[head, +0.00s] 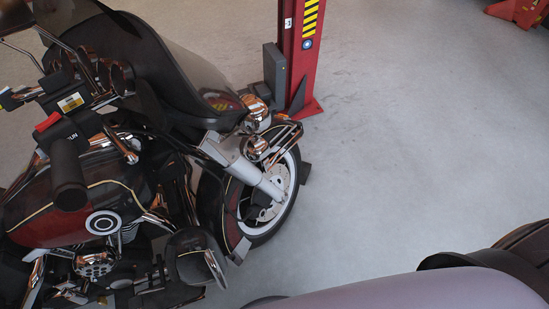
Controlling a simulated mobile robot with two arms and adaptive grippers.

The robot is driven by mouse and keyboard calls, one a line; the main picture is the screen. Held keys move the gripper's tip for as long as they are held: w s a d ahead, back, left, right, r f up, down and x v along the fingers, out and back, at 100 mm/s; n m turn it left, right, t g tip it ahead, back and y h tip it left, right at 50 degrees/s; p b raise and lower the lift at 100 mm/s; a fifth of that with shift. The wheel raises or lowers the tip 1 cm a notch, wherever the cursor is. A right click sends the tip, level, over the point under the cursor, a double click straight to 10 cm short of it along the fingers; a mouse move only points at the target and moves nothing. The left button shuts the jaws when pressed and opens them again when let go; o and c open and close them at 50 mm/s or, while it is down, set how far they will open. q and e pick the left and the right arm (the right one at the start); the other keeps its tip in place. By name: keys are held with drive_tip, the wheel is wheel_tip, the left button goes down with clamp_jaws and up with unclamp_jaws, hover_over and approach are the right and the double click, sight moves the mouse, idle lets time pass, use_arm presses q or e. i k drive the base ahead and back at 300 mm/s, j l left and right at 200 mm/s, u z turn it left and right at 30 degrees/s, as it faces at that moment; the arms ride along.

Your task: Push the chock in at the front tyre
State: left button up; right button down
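The front tyre (283,219) belongs to a dark red and black motorcycle (65,215) that fills the left of the head view. It is black with a white sidewall band and a chrome disc. A small dark block (306,173), which looks like the chock, is at the forward right side of the tyre on the floor. It is partly hidden behind the tyre, and I cannot tell whether it touches it. Neither of my grippers is in view.
A red lift post (301,50) with yellow-black stripes stands behind the front wheel. Another red base (517,11) is at the far top right. A smooth mauve rounded shape (420,291) fills the bottom right. Grey floor (410,150) right of the wheel is clear.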

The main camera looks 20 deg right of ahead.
sight(307, 167)
drive_tip(key=i+l+u, duration=0.2)
drive_tip(key=l+u, duration=0.2)
drive_tip(key=l, duration=0.25)
drive_tip(key=i+l+u, duration=0.1)
drive_tip(key=l+u, duration=0.35)
drive_tip(key=l, duration=0.15)
drive_tip(key=l+u, duration=0.4)
drive_tip(key=l, duration=0.3)
